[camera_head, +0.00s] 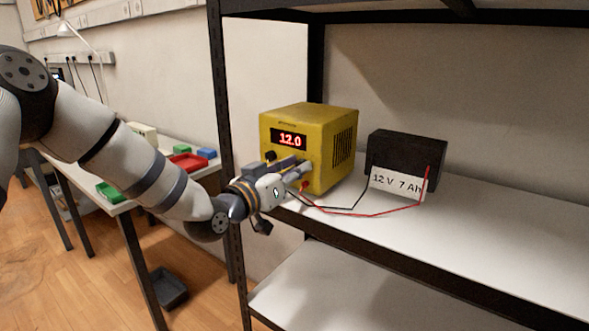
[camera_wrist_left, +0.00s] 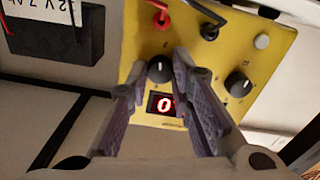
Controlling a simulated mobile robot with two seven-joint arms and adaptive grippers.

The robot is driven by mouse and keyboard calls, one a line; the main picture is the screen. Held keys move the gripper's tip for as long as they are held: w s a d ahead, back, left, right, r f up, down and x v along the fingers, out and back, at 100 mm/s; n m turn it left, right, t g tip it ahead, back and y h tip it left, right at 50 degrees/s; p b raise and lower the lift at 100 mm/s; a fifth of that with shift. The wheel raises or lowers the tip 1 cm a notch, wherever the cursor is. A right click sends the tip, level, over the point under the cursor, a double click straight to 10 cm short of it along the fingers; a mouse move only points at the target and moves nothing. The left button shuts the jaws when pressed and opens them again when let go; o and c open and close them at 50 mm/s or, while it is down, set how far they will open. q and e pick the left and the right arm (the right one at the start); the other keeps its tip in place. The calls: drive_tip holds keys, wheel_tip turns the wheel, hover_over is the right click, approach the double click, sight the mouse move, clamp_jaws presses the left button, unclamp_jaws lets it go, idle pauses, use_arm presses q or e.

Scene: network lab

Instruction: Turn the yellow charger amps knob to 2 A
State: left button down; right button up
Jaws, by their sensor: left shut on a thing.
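The yellow charger (camera_head: 305,140) stands on the shelf. Its red display (camera_head: 289,139) reads 12.0 in the head view. In the left wrist view its front panel (camera_wrist_left: 135,45) appears upside down, with two black knobs. My left gripper (camera_head: 306,168) is in front of the panel. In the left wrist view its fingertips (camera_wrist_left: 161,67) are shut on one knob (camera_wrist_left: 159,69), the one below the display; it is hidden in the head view. The other knob (camera_wrist_left: 238,84) is free, beside the gripper. The scale labels are too small to read. My right gripper is not in view.
A black battery (camera_head: 405,160) labelled 12 V 7 Ah stands to the right, joined by red and black leads (camera_head: 375,214) running over the shelf. A dark shelf post (camera_head: 226,130) is close to my left arm. A table with trays (camera_head: 188,162) stands behind left.

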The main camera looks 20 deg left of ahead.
use_arm(q)
drive_tip(key=shift+m, duration=0.8)
drive_tip(key=c, duration=1.4)
unclamp_jaws()
drive_tip(key=v, duration=1.2)
